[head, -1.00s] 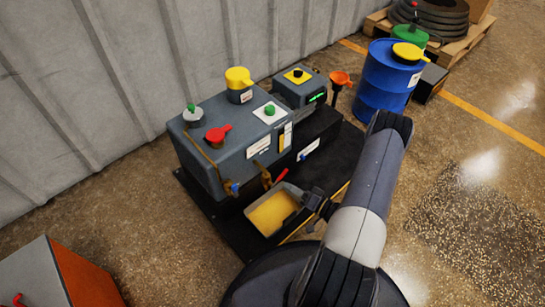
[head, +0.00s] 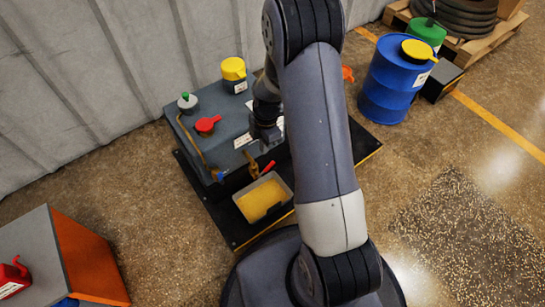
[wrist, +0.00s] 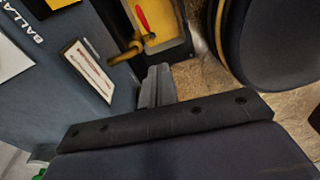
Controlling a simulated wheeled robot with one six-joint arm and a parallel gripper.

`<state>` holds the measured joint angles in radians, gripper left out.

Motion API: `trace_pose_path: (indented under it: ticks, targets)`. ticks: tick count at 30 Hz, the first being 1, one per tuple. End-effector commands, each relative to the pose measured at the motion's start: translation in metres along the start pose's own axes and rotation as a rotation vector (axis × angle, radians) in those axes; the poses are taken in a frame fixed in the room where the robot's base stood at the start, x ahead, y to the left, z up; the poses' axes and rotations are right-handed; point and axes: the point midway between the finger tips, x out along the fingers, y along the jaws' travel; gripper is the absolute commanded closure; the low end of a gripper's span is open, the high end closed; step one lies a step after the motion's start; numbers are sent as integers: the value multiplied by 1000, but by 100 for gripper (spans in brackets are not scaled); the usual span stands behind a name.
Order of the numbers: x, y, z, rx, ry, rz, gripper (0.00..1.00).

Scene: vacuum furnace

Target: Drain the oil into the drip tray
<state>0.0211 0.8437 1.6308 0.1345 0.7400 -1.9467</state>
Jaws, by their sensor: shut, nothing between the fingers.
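The drip tray (head: 286,184) sits on the black base in front of the grey machine housing (head: 185,150). A yellow surface (head: 262,199) fills its inside; I cannot tell its depth. A brass tap (wrist: 125,54) with a red handle (head: 268,167) is at the housing front, just above the tray's back edge. The red handle (wrist: 142,19) also shows in the wrist view. My gripper (head: 266,143) is over the housing's front edge, behind the red handle. In the wrist view its fingers (wrist: 157,80) are together and empty, apart from the tap.
A blue drum (head: 388,85) stands at the right. An orange cabinet (head: 85,260) is at front left.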

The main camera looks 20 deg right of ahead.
Motion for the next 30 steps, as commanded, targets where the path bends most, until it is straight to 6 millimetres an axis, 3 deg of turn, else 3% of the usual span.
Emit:
trace_pose_path:
  ticks: [3,7,21,30]
  targets:
    - [-11,10,-2,-57,-50,34,100]
    - [-2,12,-1,-67,-59,37,100]
    - [94,15,4,-64,-56,34,100]
    - [117,18,27,-63,-57,37,100]
